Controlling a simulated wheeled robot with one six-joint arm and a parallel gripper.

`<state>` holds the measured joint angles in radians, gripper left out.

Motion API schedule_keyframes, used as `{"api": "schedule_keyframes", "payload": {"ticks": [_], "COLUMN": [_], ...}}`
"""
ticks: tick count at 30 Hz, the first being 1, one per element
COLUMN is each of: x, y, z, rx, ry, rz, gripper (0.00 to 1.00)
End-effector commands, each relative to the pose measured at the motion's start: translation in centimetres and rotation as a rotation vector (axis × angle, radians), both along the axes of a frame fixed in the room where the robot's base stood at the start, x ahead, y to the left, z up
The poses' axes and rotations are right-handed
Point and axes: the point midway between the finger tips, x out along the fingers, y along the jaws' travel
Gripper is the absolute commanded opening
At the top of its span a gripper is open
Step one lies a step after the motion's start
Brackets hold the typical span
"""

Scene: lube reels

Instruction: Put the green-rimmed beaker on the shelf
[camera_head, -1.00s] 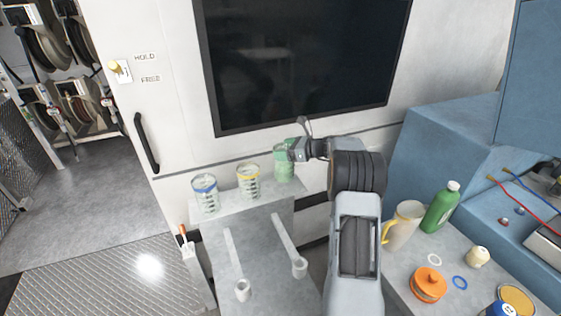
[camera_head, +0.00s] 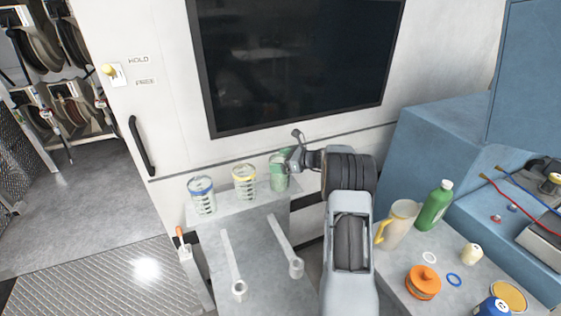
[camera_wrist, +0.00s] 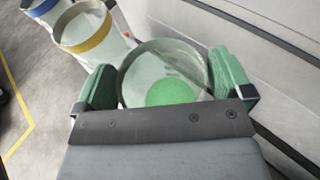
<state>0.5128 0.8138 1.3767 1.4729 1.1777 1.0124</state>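The green-rimmed beaker (camera_head: 279,174) stands upright at the right end of the shelf (camera_head: 226,207), and its base looks level with the shelf top. My gripper (camera_head: 288,160) is at its upper right side. In the wrist view, the green-rimmed beaker (camera_wrist: 165,62) sits between the green pads of my gripper (camera_wrist: 163,80). Both pads lie close against its sides, and it looks gripped. A green disc shows inside it. My gripper hides its near side.
A yellow-rimmed beaker (camera_head: 245,183) and a blue-rimmed beaker (camera_head: 202,195) stand to its left on the same shelf. A wall with a dark screen (camera_head: 295,60) rises behind. A cream jug (camera_head: 400,222), green bottle (camera_head: 435,206) and orange pot (camera_head: 423,282) stand on the right-hand counter.

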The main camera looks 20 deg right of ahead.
Motion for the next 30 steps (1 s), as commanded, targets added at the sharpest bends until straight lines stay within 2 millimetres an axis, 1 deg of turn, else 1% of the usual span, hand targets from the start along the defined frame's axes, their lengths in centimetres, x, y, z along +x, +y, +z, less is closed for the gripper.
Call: {"api": "schedule_keyframes", "payload": {"ticks": [8,11,14,24,30], "x": [0.0,-0.4,-1.5,-5.8,-7.5], "y": [0.0,-0.6,-1.6,-5.9,-7.5], "z": [0.2,0.3,0.7,2.6,3.3], "rx": [-0.001,-0.001,-0.001,-0.001,-0.001], "ry": [-0.001,-0.002,-0.002,-0.001,-0.001], "rz": [0.000,-0.003,-0.004,-0.003,-0.002], "gripper": [1.00,1.00,1.00,1.00,1.00]}}
